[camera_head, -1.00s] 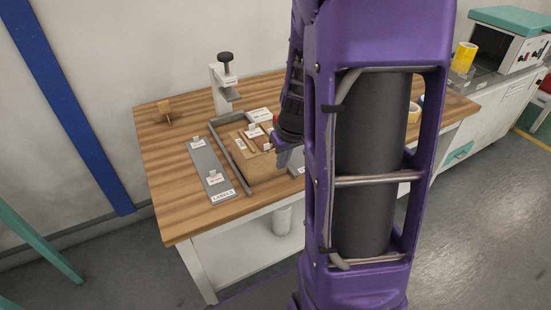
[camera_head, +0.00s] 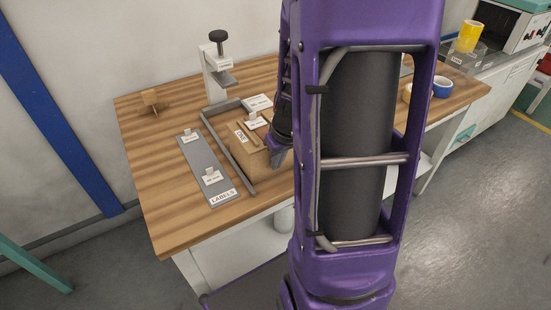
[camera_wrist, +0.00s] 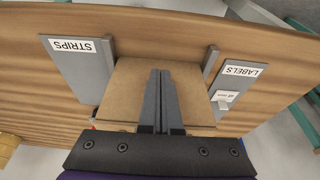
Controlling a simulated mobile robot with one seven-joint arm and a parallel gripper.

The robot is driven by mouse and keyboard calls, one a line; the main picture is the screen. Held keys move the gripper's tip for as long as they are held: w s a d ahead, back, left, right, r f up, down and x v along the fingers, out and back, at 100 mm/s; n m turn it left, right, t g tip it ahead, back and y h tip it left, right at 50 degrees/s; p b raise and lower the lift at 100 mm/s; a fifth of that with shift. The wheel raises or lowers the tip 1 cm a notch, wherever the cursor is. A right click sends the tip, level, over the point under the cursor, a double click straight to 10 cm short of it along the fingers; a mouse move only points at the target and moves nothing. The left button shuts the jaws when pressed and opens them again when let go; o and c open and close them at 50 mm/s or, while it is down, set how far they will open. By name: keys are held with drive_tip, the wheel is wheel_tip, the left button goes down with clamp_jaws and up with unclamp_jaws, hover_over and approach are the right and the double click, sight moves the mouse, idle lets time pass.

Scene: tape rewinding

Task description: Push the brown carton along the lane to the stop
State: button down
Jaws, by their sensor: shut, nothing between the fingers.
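The brown carton (camera_head: 248,158) stands on the wooden bench in a lane edged by a grey rail (camera_head: 230,160). A grey bar (camera_head: 222,108) crosses the lane's far end; I cannot tell for sure that it is the stop. In the wrist view the shut fingers (camera_wrist: 162,75) point over the carton's plain brown surface (camera_wrist: 133,85). I cannot tell whether they touch it.
A grey LABELS plate (camera_head: 205,170) lies left of the rail. A STRIPS plate (camera_wrist: 78,68) lies on the lane's other side in the wrist view. A clamp-like stand (camera_head: 215,75) and a wooden holder (camera_head: 150,102) stand farther back. A blue tape roll (camera_head: 442,87) sits right.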

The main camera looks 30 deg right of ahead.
idle(0.3)
drive_tip(key=w+p, duration=0.1)
drive_tip(key=w, duration=2)
drive_tip(key=shift+w, duration=0.15)
